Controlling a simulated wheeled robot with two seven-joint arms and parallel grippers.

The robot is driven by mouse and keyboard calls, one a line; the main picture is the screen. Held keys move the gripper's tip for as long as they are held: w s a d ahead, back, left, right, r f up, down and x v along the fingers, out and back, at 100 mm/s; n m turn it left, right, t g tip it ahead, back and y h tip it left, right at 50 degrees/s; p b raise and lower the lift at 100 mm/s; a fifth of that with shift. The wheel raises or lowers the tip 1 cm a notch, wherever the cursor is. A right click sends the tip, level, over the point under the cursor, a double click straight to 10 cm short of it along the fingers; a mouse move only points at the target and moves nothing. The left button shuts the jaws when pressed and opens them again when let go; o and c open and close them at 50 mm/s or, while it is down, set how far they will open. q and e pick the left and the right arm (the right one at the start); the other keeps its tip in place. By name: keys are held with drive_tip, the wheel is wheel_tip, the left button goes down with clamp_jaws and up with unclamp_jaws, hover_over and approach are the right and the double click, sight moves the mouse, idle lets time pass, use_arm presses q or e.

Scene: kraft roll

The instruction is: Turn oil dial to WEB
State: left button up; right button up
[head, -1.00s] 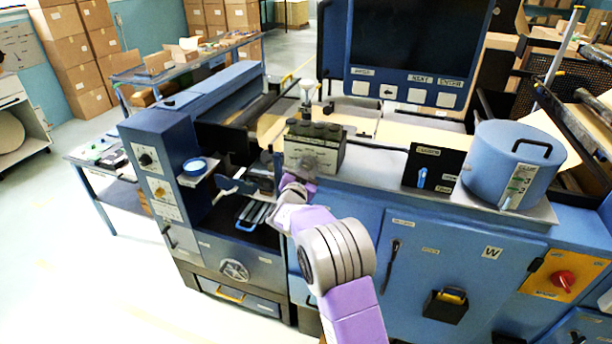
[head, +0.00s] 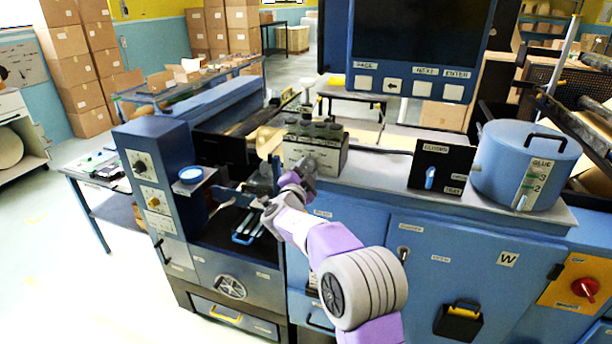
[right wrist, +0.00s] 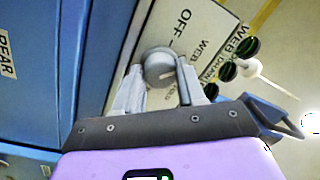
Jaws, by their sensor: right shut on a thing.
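The oil unit (head: 330,158) is a pale box with several black caps on top, on the machine's counter in the head view. Its grey round dial (right wrist: 158,66) shows in the right wrist view, on a pale panel marked OFF, WEB and a longer WEB label. A further label is partly hidden by a finger. A light mark shows on the dial's face, but I cannot tell for certain which label it points at. My right gripper (right wrist: 160,88) is shut on the dial, one finger on each side. In the head view my right gripper (head: 300,172) is at the unit's front. My left gripper is out of view.
A black panel with a blue switch (head: 430,178) and a blue glue pot (head: 525,165) stand to the right on the counter. A large screen (head: 415,45) rises behind. A small blue cup (head: 192,173) sits on a ledge at left.

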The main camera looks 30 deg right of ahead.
idle(0.4)
drive_tip(key=o, duration=1)
drive_tip(key=shift+o, duration=0.3)
drive_tip(key=shift+f, duration=0.15)
